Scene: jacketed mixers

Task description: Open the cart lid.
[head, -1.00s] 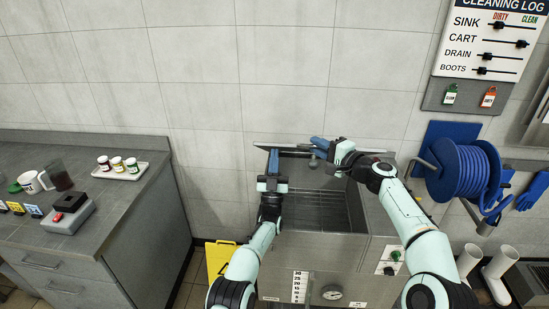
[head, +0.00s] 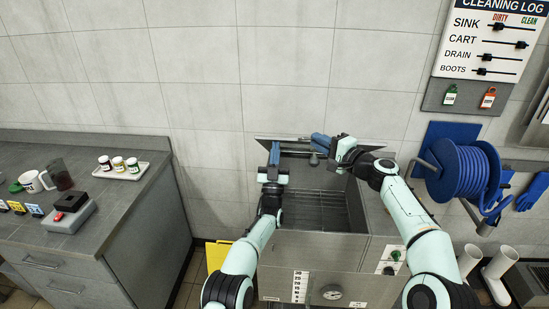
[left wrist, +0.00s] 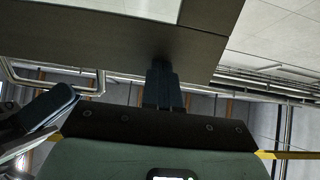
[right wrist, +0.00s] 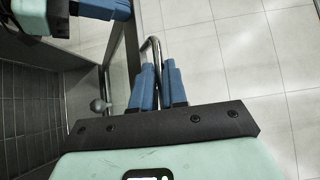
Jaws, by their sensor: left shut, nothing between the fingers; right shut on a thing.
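The cart (head: 325,249) is a steel box against the wall, its inside open to view from above. Its lid (head: 290,143) stands raised at the back and shows as a thin dark strip. My right gripper (head: 319,141) is at the lid's edge; in the right wrist view its blue fingers (right wrist: 158,88) are shut on a bent metal bar, the lid handle (right wrist: 154,48). My left gripper (head: 274,150) is shut and empty, upright at the lid's left part. In the left wrist view its fingertips (left wrist: 162,75) are against or very near the lid plate (left wrist: 110,50).
A grey counter (head: 125,205) with mugs, a tray of jars (head: 120,171) and a small device stands left. A blue hose reel (head: 465,172) hangs right of the cart. A yellow sign (head: 217,255) is at the cart's left. White boots (head: 498,270) stand right.

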